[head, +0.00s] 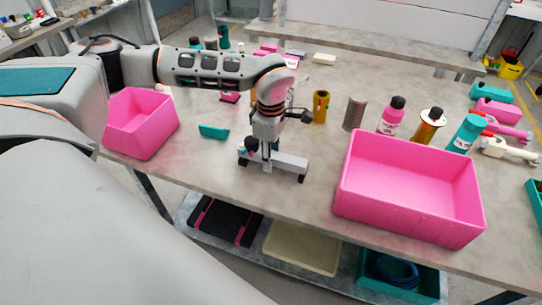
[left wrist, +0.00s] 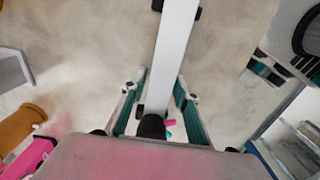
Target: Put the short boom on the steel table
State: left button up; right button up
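A pale grey bar with black end pieces, which looks like the short boom (head: 288,161), lies on the grey worktable (head: 215,170) near its front edge. My left gripper (head: 266,160) points straight down over the bar, left of its middle. In the left wrist view the bar (left wrist: 175,50) runs between the two teal-padded fingers of the gripper (left wrist: 160,100). A gap shows on both sides of the bar, so the gripper is open around it. Whether the grey worktable is the steel table, I cannot tell. My right gripper is not in view.
A pink bin (head: 410,205) stands right of the bar, and another pink bin (head: 141,122) stands left. A small teal part (head: 214,131), a brass cylinder (head: 321,106) and several bottles stand nearby. A long bench (head: 380,52) is behind. A lower shelf holds trays.

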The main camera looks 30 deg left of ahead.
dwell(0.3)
pick_arm(q)
notch_tip(320, 180, up, 12)
jog(key=shift+r+p, duration=0.2)
jog(key=shift+p, duration=0.2)
dwell(0.6)
